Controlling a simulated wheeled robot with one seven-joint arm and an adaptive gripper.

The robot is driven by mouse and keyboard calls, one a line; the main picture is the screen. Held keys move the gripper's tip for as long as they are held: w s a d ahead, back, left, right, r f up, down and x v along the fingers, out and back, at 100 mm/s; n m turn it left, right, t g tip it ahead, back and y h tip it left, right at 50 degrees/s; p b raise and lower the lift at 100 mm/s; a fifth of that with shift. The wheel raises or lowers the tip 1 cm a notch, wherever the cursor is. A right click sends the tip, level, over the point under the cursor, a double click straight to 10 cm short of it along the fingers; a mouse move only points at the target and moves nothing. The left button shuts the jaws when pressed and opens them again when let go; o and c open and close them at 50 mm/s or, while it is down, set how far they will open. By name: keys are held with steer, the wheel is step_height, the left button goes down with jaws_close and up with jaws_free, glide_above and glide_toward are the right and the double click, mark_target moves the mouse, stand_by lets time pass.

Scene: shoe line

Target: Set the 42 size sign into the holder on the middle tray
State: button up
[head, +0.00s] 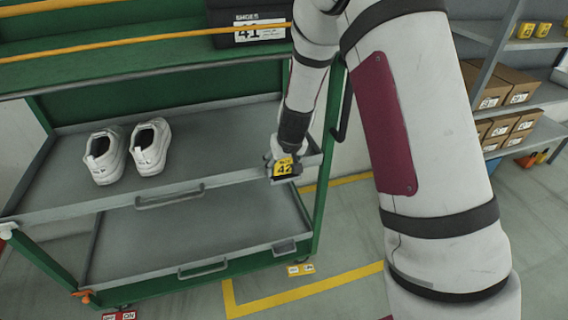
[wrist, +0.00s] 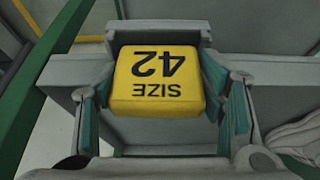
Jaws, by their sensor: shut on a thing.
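The yellow 42 size sign (head: 285,168) is at the right end of the middle tray's front edge in the head view. It also shows upside down in the wrist view (wrist: 158,82). My gripper (wrist: 160,105) is shut on the sign, with a green-padded finger on each side. The grey holder (wrist: 152,31) shows just beyond the sign in the wrist view. I cannot tell whether the sign sits inside it or just above it. The middle tray (head: 215,170) carries a pair of white shoes (head: 128,150) at its left.
The lower tray (head: 190,240) is empty and has its own grey holder (head: 285,247) at the front right. A dark box marked 41 (head: 258,30) stands on the upper level. Shelves with brown boxes (head: 510,88) stand at the right. A green post (head: 322,205) is close beside my gripper.

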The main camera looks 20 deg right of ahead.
steer(key=shift+s+d+f, duration=0.2)
steer(key=shift+s+f, duration=0.15)
steer(key=shift+f, duration=0.2)
steer(key=o, duration=1.6)
steer(key=shift+w+f, duration=0.1)
steer(key=shift+o, duration=0.4)
steer(key=shift+w, duration=0.1)
steer(key=o, duration=0.3)
steer(key=shift+r, duration=0.2)
steer(key=shift+w+a, duration=0.1)
steer(key=shift+r, duration=0.15)
steer(key=shift+p+v, duration=4)
steer(key=shift+v, duration=1.45)
